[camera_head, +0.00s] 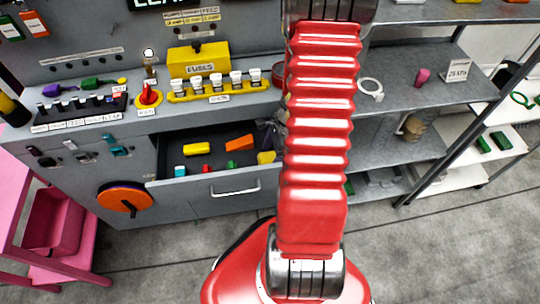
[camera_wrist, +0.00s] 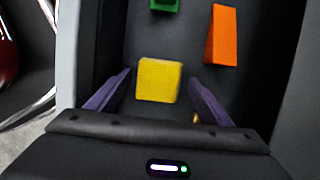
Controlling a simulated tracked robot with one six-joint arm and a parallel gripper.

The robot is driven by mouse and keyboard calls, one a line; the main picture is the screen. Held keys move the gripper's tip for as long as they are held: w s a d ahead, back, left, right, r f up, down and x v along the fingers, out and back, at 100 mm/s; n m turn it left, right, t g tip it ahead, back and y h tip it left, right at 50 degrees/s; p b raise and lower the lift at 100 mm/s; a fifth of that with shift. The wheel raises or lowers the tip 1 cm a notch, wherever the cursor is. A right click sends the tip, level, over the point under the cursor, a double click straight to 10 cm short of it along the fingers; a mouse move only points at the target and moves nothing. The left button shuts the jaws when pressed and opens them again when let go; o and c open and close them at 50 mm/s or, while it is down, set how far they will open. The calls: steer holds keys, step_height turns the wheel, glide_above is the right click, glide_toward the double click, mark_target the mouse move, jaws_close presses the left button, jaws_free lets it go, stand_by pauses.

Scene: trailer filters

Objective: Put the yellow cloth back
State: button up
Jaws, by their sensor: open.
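A yellow cloth (camera_wrist: 158,80), looking like a small thick folded block, lies in the open grey drawer. In the head view it shows in part near the drawer's right end (camera_head: 266,157), beside my red arm. In the wrist view my gripper (camera_wrist: 160,77) is open, with one dark purple finger on each side of the cloth. There is a visible gap on both sides. My gripper is mostly hidden behind my arm in the head view.
The drawer (camera_head: 210,189) also holds an orange wedge (camera_wrist: 221,36), a green block (camera_wrist: 165,4), another yellow block (camera_head: 197,148), a teal piece (camera_head: 180,171) and a red piece (camera_head: 205,168). Drawer walls lie close. Bottles and a red knob (camera_head: 149,95) stand on the counter above.

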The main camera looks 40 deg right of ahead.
steer(key=v, duration=1.2)
steer(key=shift+w, duration=0.1)
stand_by(0.7)
step_height(320, 180, up, 6)
steer(key=n+h, duration=0.1)
steer(key=n, duration=0.4)
glide_above(262, 161)
steer(key=a+r+n+h, duration=0.1)
steer(key=a+r+n, duration=0.5)
steer(key=a, duration=0.2)
steer(key=s+a+r+n+t, duration=0.3)
steer(key=s+a+r+n, duration=0.1)
steer(key=a+r+n, duration=0.6)
steer(key=shift+s+a+n+t+h, duration=0.35)
steer(key=shift+a+n, duration=0.9)
steer(key=shift+n, duration=0.65)
steer(key=shift+c, duration=0.3)
